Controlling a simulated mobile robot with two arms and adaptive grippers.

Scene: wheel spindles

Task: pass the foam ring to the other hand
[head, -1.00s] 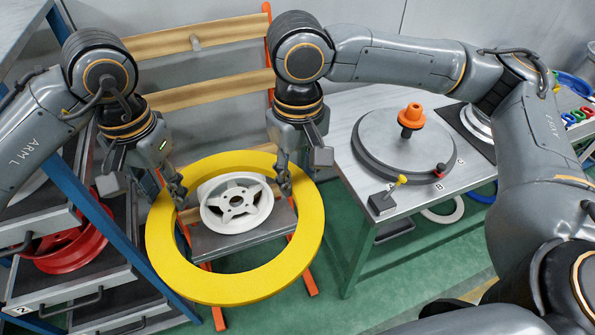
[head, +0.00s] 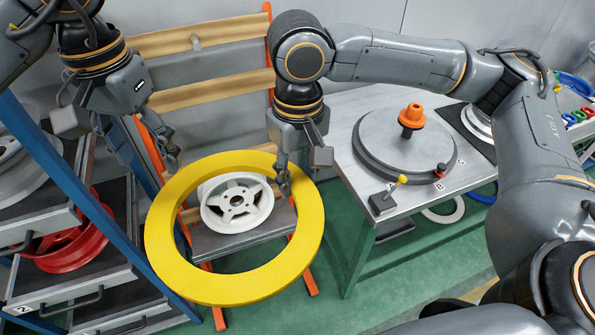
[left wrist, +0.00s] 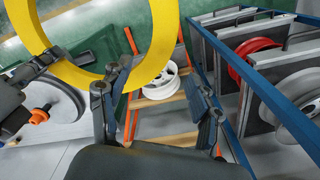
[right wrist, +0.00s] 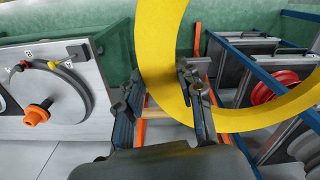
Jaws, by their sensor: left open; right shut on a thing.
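The large yellow foam ring (head: 166,245) hangs in mid-air in front of the low orange-framed stand in the head view. My right gripper (head: 285,180) is shut on the ring's upper right rim; the right wrist view shows the yellow band (right wrist: 160,60) between its fingers (right wrist: 160,95). My left gripper (head: 160,165) is open and empty, up and left of the ring, apart from it. In the left wrist view the ring (left wrist: 150,50) passes beyond the open fingers (left wrist: 155,95).
A white wheel (head: 237,203) rests on the stand behind the ring. A blue-framed rack (head: 60,165) with a red wheel (head: 75,245) stands at the left, close to my left arm. A bench (head: 395,205) with a grey disc and orange knob (head: 411,117) is at the right.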

